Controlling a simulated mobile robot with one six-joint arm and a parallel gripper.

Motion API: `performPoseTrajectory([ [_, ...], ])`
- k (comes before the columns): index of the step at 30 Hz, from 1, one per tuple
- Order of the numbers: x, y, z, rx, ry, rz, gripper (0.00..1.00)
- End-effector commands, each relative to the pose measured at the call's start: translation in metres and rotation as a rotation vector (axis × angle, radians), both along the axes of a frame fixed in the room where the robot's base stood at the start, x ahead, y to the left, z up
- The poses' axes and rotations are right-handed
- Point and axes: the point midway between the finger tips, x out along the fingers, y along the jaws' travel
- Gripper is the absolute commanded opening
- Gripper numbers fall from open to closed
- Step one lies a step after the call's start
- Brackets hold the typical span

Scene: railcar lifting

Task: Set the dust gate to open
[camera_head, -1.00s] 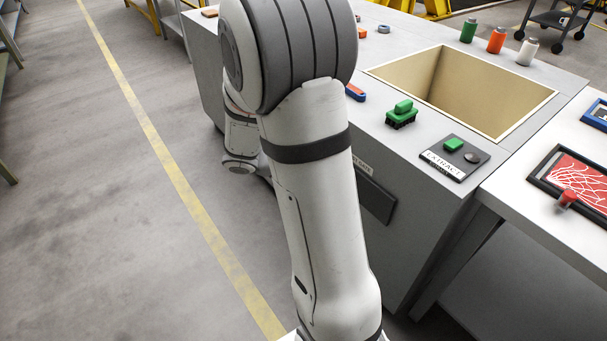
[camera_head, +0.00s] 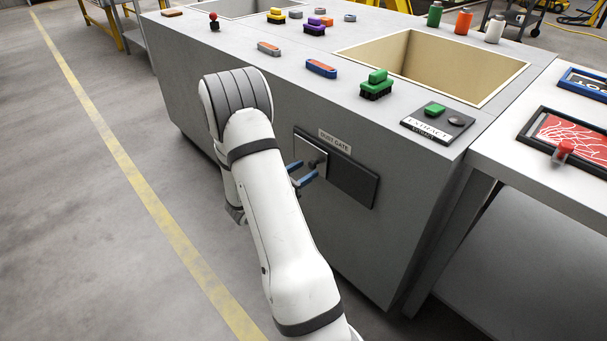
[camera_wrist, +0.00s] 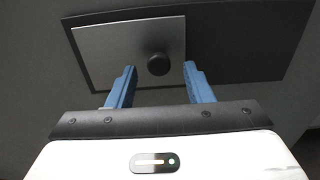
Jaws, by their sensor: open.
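The dust gate is on the front face of the grey cabinet under a "DUST GATE" label (camera_head: 335,142). It has a pale metal sliding plate (camera_head: 311,157) with a dark round knob, over a longer dark panel (camera_head: 352,183). The plate covers the left part of the panel. In the wrist view the plate (camera_wrist: 115,50) and knob (camera_wrist: 158,64) lie ahead of the fingers, the knob between their lines. My gripper (camera_head: 301,174) has blue fingers, which also show in the wrist view (camera_wrist: 160,84). It is open and empty, in front of the plate, apparently not touching the knob.
The cabinet top holds a green brush (camera_head: 376,86), a blue-orange block (camera_head: 321,68), an extract switch panel (camera_head: 437,122) and an open bin (camera_head: 492,92). A white table (camera_head: 535,180) adjoins at right. The floor at left is clear, with a yellow line (camera_head: 125,175).

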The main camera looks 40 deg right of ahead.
Motion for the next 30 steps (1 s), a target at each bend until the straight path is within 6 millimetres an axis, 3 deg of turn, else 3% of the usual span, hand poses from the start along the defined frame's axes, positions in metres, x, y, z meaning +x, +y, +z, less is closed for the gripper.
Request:
performPoseTrajectory([
  [6, 0.002, -0.021, 0.0, 0.0, -0.003, -0.002, 0.47],
  [15, 0.002, -0.023, 0.001, 0.0, -0.002, -0.001, 0.46],
  [30, 0.001, -0.024, 0.0, 0.001, -0.002, -0.003, 0.05],
])
